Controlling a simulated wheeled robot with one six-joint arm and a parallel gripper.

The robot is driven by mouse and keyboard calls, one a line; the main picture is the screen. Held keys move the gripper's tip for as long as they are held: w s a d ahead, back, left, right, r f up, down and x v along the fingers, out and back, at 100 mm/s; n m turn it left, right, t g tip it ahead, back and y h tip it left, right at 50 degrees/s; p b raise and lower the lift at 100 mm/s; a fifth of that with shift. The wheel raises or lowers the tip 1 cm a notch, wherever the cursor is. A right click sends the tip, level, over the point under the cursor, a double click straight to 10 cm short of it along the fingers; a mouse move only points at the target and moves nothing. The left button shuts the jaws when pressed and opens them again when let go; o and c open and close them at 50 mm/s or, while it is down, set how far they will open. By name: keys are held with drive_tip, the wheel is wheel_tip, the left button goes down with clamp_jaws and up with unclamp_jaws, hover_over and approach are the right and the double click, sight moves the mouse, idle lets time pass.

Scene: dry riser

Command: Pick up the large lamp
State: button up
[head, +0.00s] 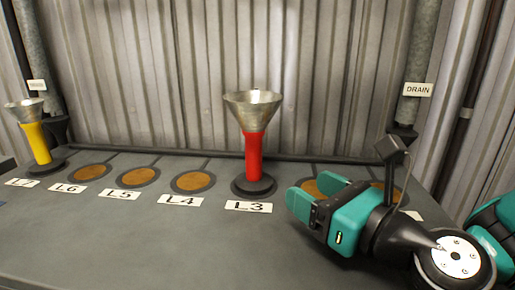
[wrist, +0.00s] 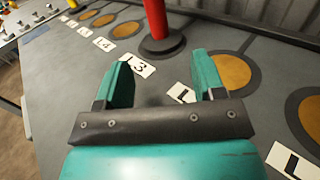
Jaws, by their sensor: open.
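No object is plainly a lamp. The larger candidate is a red post (head: 253,158) with a flared metal funnel top (head: 252,110), upright on a dark round base at label L3. Its lower part and base show at the top of the wrist view (wrist: 158,25); its top is out of that frame. A smaller-looking yellow post (head: 36,143) with a similar funnel top stands at the far left by L7. My gripper (head: 314,194) is open and empty, right of the red post and apart from it. In the wrist view my gripper (wrist: 162,68) has its fingers pointing toward the counter by L3.
The grey counter (head: 120,235) is clear in front. Copper discs with dark rims, such as one at L4 (head: 193,181), lie along the back. A corrugated wall (head: 170,80) stands close behind. A pipe with a DRAIN sign (head: 418,90) rises at the right.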

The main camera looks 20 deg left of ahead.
sight(259, 160)
drive_tip(key=p+x, duration=0.4)
drive_tip(key=x, duration=0.1)
drive_tip(key=p+x, duration=0.1)
drive_tip(key=x, duration=0.2)
drive_tip(key=shift+a+r+p, duration=0.1)
drive_tip(key=shift+r+p, duration=0.2)
drive_tip(key=shift+p, duration=0.1)
drive_tip(key=shift+w+a+f, duration=0.2)
drive_tip(key=shift+a, duration=0.2)
drive_tip(key=p+x, duration=0.4)
drive_tip(key=p, duration=0.1)
drive_tip(key=shift+a+r, duration=0.25)
drive_tip(key=shift+a, duration=0.05)
drive_tip(key=shift+w+a+f, duration=0.2)
drive_tip(key=shift+a+f, duration=0.1)
drive_tip(key=shift+r, duration=0.1)
clamp_jaws()
